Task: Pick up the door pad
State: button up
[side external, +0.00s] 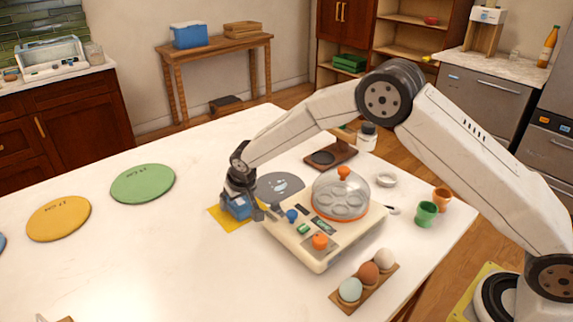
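No object here is clearly marked as the door pad. A flat yellow square (229,219) lies on the white table, partly hidden under my gripper (241,212). My gripper points down over this square, close to the left side of a cream egg cooker (305,250). Something blue shows at the gripper's end; I cannot tell whether it is part of the gripper or a held thing. The fingertips are too small and covered to show whether they are open or shut. A flat grey disc (283,185) with pale marks lies behind the cooker, just right of my gripper.
A green disc (143,183) and a yellow disc (59,218) lie at left. An egg holder (376,288), green cup (426,214) and orange cup (442,197) stand right of the cooker. A brown stand (343,152) is behind it. The front left tabletop is mostly clear.

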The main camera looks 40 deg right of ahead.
jog(key=c, duration=0.8)
jog(key=shift+c, duration=0.2)
jog(key=shift+r, duration=0.2)
jog(key=shift+r, duration=0.6)
jog(key=v, duration=0.3)
jog(key=s+v, duration=0.1)
jog(key=v, duration=0.1)
jog(key=d+v, duration=0.1)
jog(key=v, duration=0.2)
jog(key=shift+s, duration=0.3)
jog(key=s+d+r, duration=0.1)
jog(key=s+r, duration=0.3)
jog(key=s, duration=0.5)
jog(key=shift+d, duration=0.4)
